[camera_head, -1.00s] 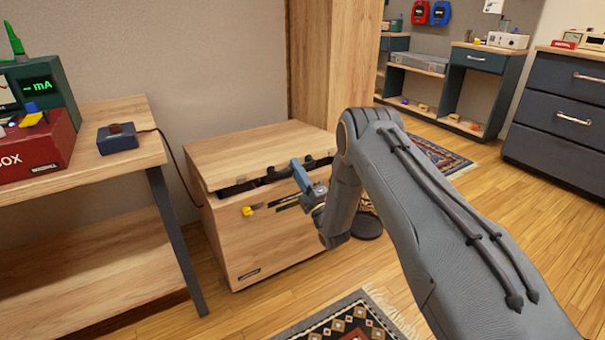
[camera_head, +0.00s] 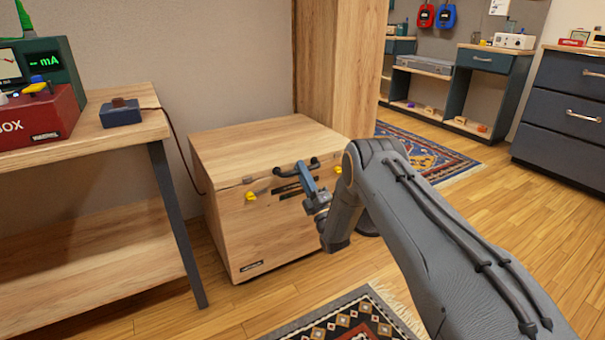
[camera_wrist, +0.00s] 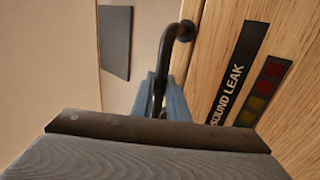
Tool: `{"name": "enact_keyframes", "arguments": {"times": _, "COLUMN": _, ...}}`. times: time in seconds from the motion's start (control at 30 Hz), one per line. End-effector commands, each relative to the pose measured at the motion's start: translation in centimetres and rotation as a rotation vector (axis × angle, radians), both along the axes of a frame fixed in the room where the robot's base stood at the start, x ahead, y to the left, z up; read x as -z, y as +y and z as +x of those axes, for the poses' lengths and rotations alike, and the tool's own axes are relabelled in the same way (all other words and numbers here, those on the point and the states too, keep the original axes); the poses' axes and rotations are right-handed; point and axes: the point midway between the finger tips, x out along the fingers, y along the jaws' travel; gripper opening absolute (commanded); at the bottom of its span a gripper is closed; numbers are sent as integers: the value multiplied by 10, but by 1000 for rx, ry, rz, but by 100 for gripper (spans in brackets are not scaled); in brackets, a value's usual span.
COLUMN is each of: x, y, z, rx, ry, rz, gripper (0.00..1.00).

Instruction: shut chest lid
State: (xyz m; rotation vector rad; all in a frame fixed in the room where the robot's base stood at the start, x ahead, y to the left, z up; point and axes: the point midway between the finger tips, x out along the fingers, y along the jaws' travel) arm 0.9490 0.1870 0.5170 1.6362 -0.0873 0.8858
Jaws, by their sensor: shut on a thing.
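The wooden chest (camera_head: 255,225) stands on the floor in the middle of the head view. Its lid (camera_head: 260,146) lies down flat on the body, with no gap that I can see along the front. A dark curved handle (camera_head: 284,172) sits at the front of the lid. My gripper (camera_head: 306,176) is at the chest's front, its blue fingers shut on the handle. In the wrist view the dark handle bar (camera_wrist: 163,62) runs between the blue fingers (camera_wrist: 160,98). Yellow latches show on the front, one at the left (camera_head: 250,196).
A wooden workbench (camera_head: 120,146) with a red box and meter stands to the left. A tall wooden cabinet (camera_head: 342,70) is behind the chest. A patterned rug (camera_head: 345,318) lies in front. Drawers (camera_head: 560,105) stand at the far right.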

Motion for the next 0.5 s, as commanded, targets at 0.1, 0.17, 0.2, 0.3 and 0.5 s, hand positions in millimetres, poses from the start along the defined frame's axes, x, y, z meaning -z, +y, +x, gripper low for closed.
{"name": "enact_keyframes", "arguments": {"times": 0.1, "x": 7, "y": 2, "z": 0, "rx": 1, "ry": 16, "rz": -6, "gripper": 0}}
{"name": "enact_keyframes", "arguments": {"times": 0.17, "x": 8, "y": 2, "z": 0, "rx": 0, "ry": 17, "rz": -6, "gripper": 0}}
{"name": "enact_keyframes", "arguments": {"times": 0.2, "x": 8, "y": 2, "z": 0, "rx": 0, "ry": 18, "rz": -6, "gripper": 0}}
{"name": "enact_keyframes", "arguments": {"times": 0.3, "x": 9, "y": 2, "z": -1, "rx": -1, "ry": 20, "rz": -6, "gripper": 22}}
{"name": "enact_keyframes", "arguments": {"times": 0.5, "x": 8, "y": 1, "z": -1, "rx": 1, "ry": 19, "rz": -6, "gripper": 32}}
